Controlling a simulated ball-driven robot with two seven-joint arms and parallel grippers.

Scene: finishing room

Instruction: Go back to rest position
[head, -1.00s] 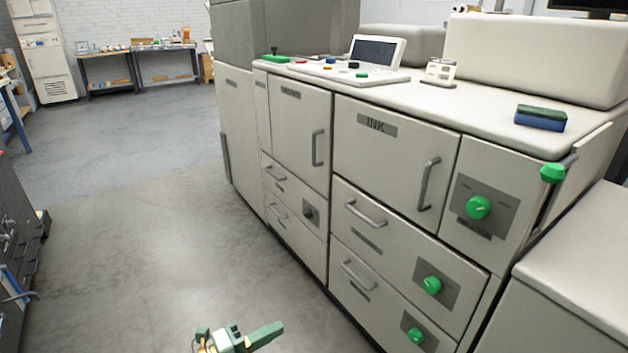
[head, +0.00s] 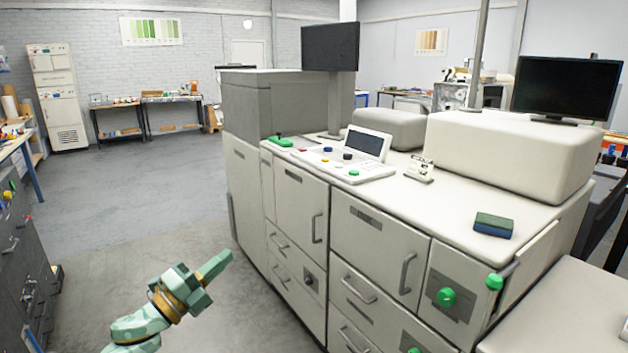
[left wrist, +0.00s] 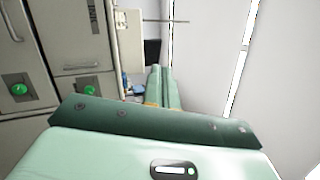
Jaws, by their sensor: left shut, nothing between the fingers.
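My left gripper (head: 215,268) is in the lower left of the head view, green, raised over the floor in front of the large printing machine (head: 378,242). Its fingers are together with nothing between them, pointing up and to the right, apart from the cabinet doors. In the left wrist view the gripper (left wrist: 160,76) shows as pale green fingers past a dark green housing. My right gripper is in neither view.
The machine's doors, handles and green knobs (head: 445,297) stand right of my left arm. A green and blue block (head: 493,225) lies on the machine top. A dark drawer cabinet (head: 25,265) stands at the left. The floor (head: 140,205) between is clear.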

